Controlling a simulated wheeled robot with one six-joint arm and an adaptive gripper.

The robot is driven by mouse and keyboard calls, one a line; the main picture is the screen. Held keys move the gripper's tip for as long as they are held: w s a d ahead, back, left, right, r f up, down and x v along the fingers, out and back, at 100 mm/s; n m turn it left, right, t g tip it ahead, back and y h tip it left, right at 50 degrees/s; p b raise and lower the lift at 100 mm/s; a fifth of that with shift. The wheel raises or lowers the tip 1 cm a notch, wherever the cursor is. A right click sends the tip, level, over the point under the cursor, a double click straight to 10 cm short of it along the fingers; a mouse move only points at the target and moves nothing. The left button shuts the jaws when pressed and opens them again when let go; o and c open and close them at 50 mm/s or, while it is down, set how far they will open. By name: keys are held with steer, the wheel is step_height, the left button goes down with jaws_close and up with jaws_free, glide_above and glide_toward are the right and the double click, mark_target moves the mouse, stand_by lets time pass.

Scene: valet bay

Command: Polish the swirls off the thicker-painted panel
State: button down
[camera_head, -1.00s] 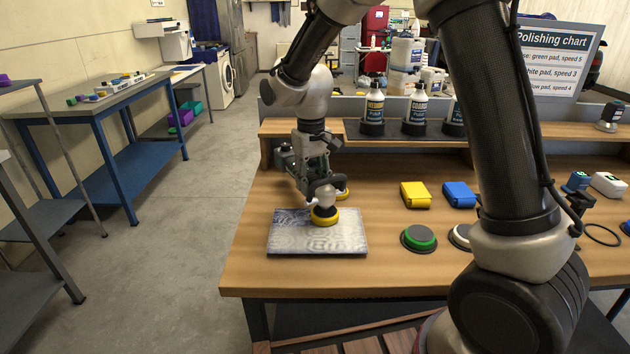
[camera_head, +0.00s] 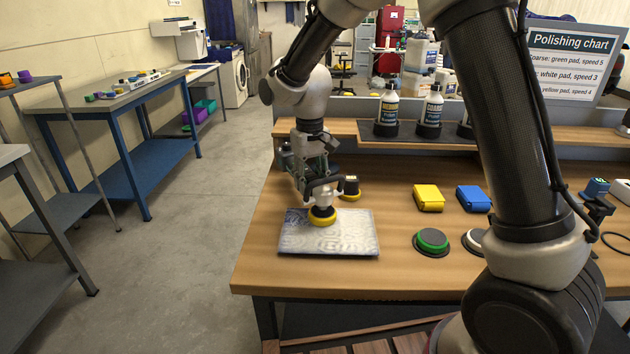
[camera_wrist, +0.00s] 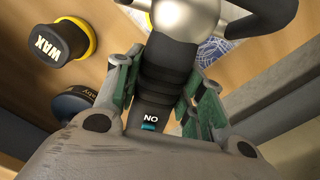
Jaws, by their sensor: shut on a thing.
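My gripper (camera_head: 318,184) is shut on a hand polisher (camera_wrist: 168,75) with a dark body and a round light-grey head. The polisher's yellow pad (camera_head: 322,219) rests on or just above the left part of a grey-white panel (camera_head: 345,242). Pale swirl marks show over the panel. In the wrist view the polisher covers most of the panel, and a label on its body reads "NO", partly hidden. A green pad (camera_head: 432,240) and a white pad (camera_head: 471,242), partly hidden by my arm, lie to the right. The polishing chart (camera_head: 570,62) stands at the back right.
A black-and-yellow piece marked WAX (camera_wrist: 58,42) stands close behind the polisher. A yellow box (camera_head: 429,198) and a blue box (camera_head: 473,198) lie further right. Bottles (camera_head: 388,108) stand on the rear shelf. The bench's front strip is clear.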

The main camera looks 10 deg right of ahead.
steer(key=shift+w+a, duration=0.1)
steer(key=shift+a, duration=0.4)
steer(key=shift+a, duration=0.1)
steer(key=shift+w+a+r, duration=0.1)
steer(key=shift+w+a, duration=0.05)
steer(key=shift+a, duration=0.45)
steer(key=shift+w+a, duration=0.1)
steer(key=shift+a, duration=0.45)
steer(key=shift+w+a, duration=0.25)
steer(key=shift+a, duration=0.9)
steer(key=shift+w+a, duration=0.25)
steer(key=shift+a, duration=0.95)
